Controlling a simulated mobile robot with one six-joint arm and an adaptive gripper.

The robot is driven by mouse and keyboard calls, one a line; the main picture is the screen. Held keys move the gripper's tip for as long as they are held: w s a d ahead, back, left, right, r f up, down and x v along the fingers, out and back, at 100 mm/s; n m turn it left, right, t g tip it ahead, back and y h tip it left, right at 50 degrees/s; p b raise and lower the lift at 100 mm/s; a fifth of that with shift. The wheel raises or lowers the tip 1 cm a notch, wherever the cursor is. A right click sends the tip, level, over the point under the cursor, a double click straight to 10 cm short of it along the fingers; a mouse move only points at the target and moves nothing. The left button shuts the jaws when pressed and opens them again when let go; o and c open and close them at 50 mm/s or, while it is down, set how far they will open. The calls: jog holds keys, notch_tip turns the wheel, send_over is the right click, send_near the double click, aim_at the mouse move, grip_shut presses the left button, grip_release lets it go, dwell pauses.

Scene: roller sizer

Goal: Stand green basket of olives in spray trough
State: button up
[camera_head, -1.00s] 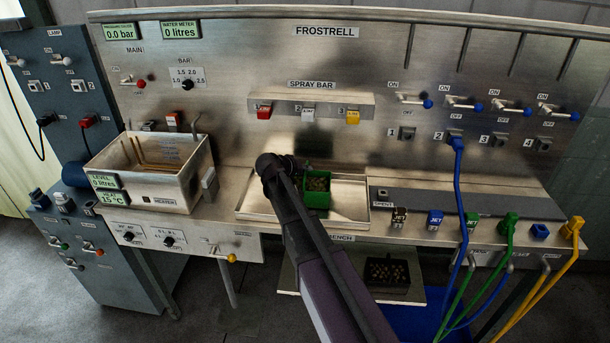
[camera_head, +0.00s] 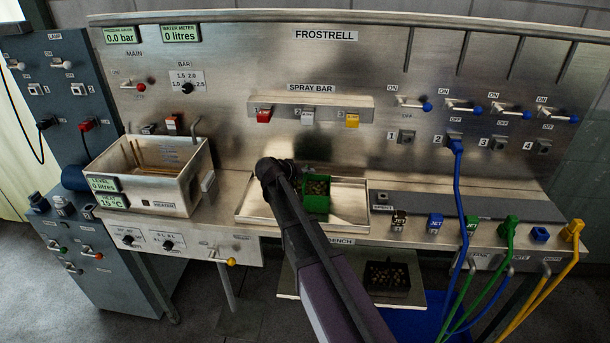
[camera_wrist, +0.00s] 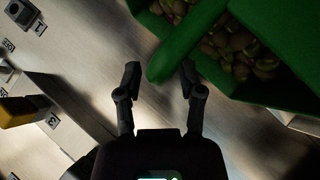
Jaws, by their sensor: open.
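The green basket of olives (camera_head: 316,201) stands in the shallow metal spray trough (camera_head: 347,207), under the spray bar. In the wrist view the basket (camera_wrist: 212,88) fills the upper right, with olives inside and its green handle reaching down towards my fingers. My gripper (camera_wrist: 158,78) is open, its two black fingertips on either side of the end of the handle. I cannot tell whether either finger touches it. In the head view my arm hides the fingers and part of the trough's left side.
The spray bar (camera_head: 322,103) with red, white and yellow nozzles is on the panel above the trough. A heater tank (camera_head: 150,197) stands to the left. A dark basket (camera_head: 387,276) sits on the lower shelf. Coloured hoses (camera_head: 460,200) hang at the right.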

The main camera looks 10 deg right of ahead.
jog(key=shift+r, duration=0.15)
jog(key=shift+s+a+r+p, duration=0.35)
jog(key=shift+a+r+p, duration=0.1)
jog(key=shift+p, duration=0.1)
jog(key=p+v, duration=0.5)
jog(key=v, duration=0.5)
jog(key=shift+s+a+p, duration=0.15)
jog(key=shift+a+p, duration=0.05)
jog(key=shift+p, duration=0.1)
jog(key=s+d+f+g+y, duration=0.2)
jog(key=s+y, duration=0.1)
jog(key=s, duration=0.4)
jog(key=s+d+f+g+y, duration=0.2)
jog(key=s+d+f+y, duration=0.1)
jog(key=s, duration=0.5)
jog(key=s+d+f+g+y, duration=0.2)
jog(key=s+f+y, duration=0.1)
jog(key=s, duration=0.5)
jog(key=shift+d+f+g, duration=0.25)
jog(key=shift+d+g, duration=0.05)
jog(key=shift+g, duration=0.1)
